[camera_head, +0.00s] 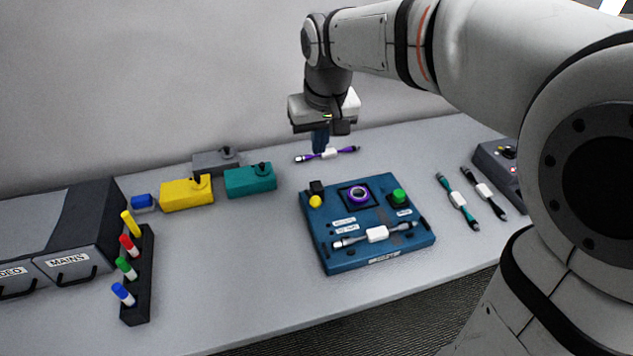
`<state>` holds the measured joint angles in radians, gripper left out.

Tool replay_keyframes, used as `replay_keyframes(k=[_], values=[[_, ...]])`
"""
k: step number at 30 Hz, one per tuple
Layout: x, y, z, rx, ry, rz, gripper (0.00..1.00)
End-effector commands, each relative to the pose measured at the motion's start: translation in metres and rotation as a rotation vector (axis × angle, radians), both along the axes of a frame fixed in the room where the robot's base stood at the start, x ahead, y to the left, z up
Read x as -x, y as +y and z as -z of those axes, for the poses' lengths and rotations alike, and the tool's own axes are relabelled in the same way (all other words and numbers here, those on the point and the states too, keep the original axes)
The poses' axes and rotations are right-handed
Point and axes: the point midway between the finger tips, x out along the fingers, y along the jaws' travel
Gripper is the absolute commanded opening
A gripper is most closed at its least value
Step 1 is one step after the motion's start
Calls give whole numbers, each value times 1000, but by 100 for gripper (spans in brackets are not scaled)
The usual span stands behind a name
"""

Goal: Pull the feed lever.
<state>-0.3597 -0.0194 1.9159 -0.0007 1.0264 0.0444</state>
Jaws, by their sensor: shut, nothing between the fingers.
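The blue panel box (328,261) stands on the table right of the middle. At its back left corner is a short black part with a yellow knob (315,201), which looks like a lever; no readable label marks it as the feed lever. The panel also has a purple-ringed round socket (358,195), a green button (399,196) and a white-and-grey cable (377,235) lying across its front. My gripper (320,148) points down behind the panel, shut and empty, apart from the knob. Its fingertips appear close to a purple cable (329,154); whether they touch it I cannot tell.
Yellow (186,196), teal (250,181) and grey (211,162) boxes stand left of the panel. A black rack (136,309) with coloured pegs and a drawer unit (85,230) are at far left. Two cables lie right, near a dark grey box (500,167). Table front is clear.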

Motion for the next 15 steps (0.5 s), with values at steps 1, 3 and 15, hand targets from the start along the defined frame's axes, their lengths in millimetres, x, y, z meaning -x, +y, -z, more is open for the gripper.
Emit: replay_keyframes(k=[1, 3, 15], values=[[0, 0, 0, 0, 0, 0, 0], [0, 0, 2, 0, 1, 0, 0], [-13, 5, 68, 3, 6, 1, 0]])
